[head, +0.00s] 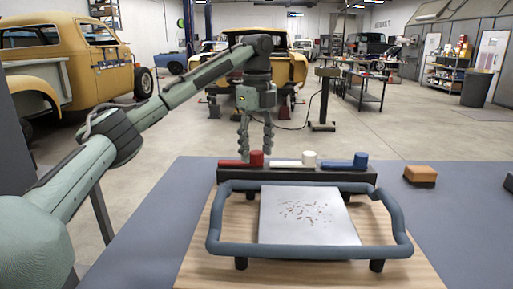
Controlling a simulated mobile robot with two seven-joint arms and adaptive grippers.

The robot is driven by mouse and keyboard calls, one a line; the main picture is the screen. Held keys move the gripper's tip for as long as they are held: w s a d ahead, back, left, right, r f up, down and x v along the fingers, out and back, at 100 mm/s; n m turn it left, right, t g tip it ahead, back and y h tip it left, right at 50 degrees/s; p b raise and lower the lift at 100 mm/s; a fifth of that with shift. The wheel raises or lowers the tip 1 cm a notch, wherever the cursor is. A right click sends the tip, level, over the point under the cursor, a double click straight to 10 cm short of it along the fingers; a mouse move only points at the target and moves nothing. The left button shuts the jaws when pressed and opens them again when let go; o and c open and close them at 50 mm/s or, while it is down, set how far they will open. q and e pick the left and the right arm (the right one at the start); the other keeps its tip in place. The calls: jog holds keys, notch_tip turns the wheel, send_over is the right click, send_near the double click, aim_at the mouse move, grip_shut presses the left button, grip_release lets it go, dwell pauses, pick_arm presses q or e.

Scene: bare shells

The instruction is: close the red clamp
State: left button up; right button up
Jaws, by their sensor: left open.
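The red clamp (235,163) sits at the left end of a dark bar (300,175). Its flat red part points left and a round red knob stands at its right end. A white clamp (286,163) and a blue clamp (340,163) sit to its right on the same bar, each with a knob at its right end. My left gripper (256,152) points down at the red knob, its fingers open and apart on either side. I cannot tell whether they touch it. My right gripper is out of view.
A blue-grey tube frame (219,221) surrounds a pale speckled plate (310,218) on a wooden board (300,279), in front of the bar. An orange-brown block (420,172) sits on the table (440,225) at right. A dark object (508,184) is cut off at the right edge.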

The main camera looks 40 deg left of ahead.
pick_arm(q)
grip_shut()
